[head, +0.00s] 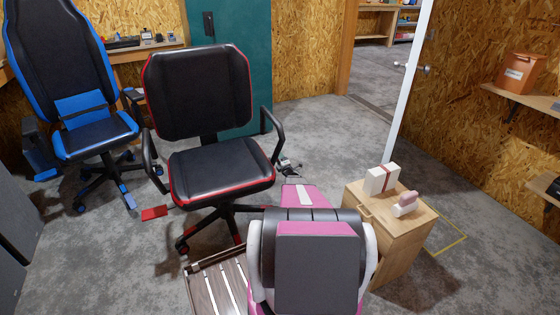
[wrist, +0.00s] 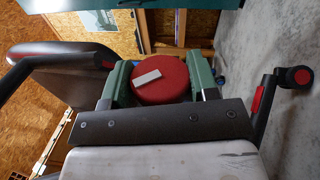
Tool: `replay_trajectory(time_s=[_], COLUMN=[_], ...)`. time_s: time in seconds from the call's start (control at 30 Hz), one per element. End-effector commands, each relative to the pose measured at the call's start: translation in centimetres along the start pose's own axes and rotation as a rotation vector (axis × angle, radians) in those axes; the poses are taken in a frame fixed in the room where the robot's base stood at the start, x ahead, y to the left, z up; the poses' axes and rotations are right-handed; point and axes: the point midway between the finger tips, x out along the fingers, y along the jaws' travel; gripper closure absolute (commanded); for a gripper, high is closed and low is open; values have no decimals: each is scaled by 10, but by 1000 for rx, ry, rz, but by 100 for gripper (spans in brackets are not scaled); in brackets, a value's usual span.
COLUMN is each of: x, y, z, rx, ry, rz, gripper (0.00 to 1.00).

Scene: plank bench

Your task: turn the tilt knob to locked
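The tilt knob (wrist: 172,90) is a round red knob with a pale bar across its face. In the wrist view the bar slants, its right end higher. My gripper (wrist: 160,80) has its two green fingers on either side of the knob, with no clear gap showing; it looks shut on it. The black office chair with red trim (head: 218,168) stands in the middle of the head view. Its seat underside and arm show at the left of the wrist view. In the head view, the knob and my fingers are not visible. No lock marking can be read.
A caster (wrist: 300,76) of the chair is at the right of the wrist view. A blue and black chair (head: 85,130) stands at the left of the head view. A wooden cabinet (head: 400,250) with small boxes on top stands right of my arm. Grey floor lies open behind.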

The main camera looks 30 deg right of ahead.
Motion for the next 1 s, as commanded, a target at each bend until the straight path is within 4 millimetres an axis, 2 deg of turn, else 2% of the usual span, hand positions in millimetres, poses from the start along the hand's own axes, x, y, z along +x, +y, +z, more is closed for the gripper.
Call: replay_trajectory(time_s=[0.37,1.0], x=[-1,0], y=[1,0], z=[0,0], rx=[0,13], ry=[7,49], rz=[-65,-466], gripper=[70,69])
